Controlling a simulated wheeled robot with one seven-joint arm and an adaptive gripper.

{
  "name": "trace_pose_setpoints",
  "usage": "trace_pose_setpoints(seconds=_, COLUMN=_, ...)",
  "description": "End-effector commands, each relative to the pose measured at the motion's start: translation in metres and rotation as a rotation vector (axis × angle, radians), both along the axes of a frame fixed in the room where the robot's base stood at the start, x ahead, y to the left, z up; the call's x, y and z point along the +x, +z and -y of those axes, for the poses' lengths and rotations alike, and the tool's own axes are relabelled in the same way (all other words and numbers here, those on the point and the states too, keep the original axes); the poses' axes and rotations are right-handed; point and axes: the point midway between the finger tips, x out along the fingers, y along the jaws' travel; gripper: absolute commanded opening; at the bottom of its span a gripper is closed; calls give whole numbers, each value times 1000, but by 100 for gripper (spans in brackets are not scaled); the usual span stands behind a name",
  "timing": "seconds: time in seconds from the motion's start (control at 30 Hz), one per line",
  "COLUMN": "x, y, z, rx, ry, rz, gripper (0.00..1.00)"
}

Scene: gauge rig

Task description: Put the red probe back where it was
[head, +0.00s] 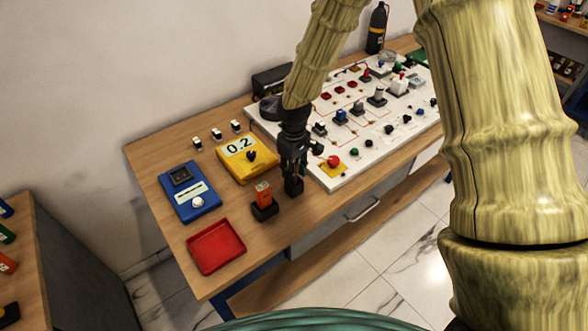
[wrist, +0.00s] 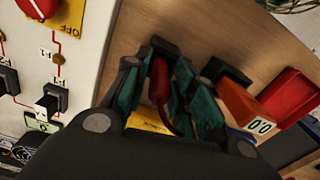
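In the wrist view the red probe (wrist: 158,82) is between the two fingers of my gripper (wrist: 168,62), which look closed on it. A thin dark lead curves from the probe's lower end. In the head view my gripper (head: 293,180) is low over the table, right of an orange block in a black holder; the probe is hidden there. The yellow meter (head: 247,160) reads 0.2 and lies left of my gripper. Part of it shows in the wrist view (wrist: 150,122). I cannot tell whether the probe touches the table.
The orange block (head: 263,192) stands upright near the red tray (head: 215,246). A blue device (head: 189,191) lies left of the meter. The white panel (head: 340,181) with switches and a red knob (head: 333,161) is close on the right.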

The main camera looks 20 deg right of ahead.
Motion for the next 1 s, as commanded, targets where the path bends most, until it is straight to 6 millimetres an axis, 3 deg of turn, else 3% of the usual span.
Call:
trace_pose_setpoints(seconds=0.47, x=1, y=7, z=0, rx=1, ry=0, rz=3, gripper=36)
trace_pose_setpoints(seconds=1.0, x=1, y=68, z=0, rx=1, ry=-1, rz=3, gripper=36)
